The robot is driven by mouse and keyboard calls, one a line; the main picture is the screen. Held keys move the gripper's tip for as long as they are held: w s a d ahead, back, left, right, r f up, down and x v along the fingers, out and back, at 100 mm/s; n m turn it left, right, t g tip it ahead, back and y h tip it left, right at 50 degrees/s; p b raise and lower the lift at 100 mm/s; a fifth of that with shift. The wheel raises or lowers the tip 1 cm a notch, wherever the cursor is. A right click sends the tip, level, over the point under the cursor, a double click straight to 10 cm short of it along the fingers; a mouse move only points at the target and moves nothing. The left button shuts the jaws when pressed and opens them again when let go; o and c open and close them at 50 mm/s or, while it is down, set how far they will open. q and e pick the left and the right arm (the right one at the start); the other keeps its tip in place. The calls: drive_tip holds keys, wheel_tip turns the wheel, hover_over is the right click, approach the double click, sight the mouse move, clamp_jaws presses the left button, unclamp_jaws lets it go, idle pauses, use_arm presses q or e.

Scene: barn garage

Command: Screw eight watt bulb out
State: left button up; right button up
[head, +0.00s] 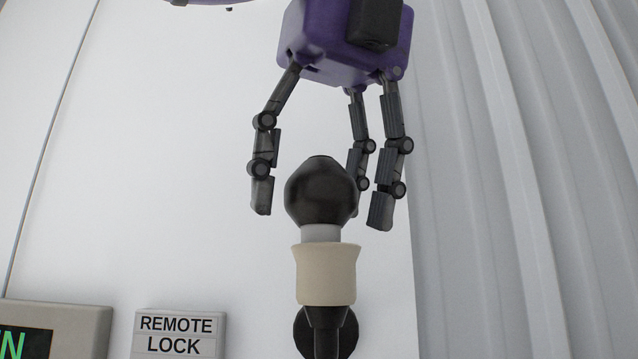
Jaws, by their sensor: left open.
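A dark, rounded bulb (321,192) with a pale grey collar stands upright in a cream socket (326,274). The socket sits on a black bracket (326,325) against the white wall. My left gripper (318,205), with a purple palm and dark jointed fingers, points down from above the bulb. Its fingers are spread, one to the left of the bulb and two to the right. The fingertips reach about the bulb's height, and a gap shows between the left finger and the bulb. One right finger is partly hidden behind the bulb. My right gripper is not in view.
A sign reading "REMOTE LOCK" (178,335) is at the lower left. Beside it is a beige box (75,323) with a dark display and green letters. Ribbed white panelling (530,180) covers the right side. The wall left of the bulb is bare.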

use_arm(q)
drive_tip(key=m+h, duration=0.1)
drive_tip(key=m, duration=0.2)
drive_tip(key=m+h, duration=0.1)
drive_tip(key=m, duration=0.3)
drive_tip(key=shift+a+h, duration=0.1)
drive_tip(key=shift+h, duration=0.3)
drive_tip(key=m+h, duration=0.1)
drive_tip(key=m, duration=0.2)
drive_tip(key=shift+m, duration=0.3)
drive_tip(key=shift+m+h, duration=0.3)
drive_tip(key=shift+m, duration=0.5)
drive_tip(key=c, duration=0.8)
drive_tip(key=shift+c, duration=0.2)
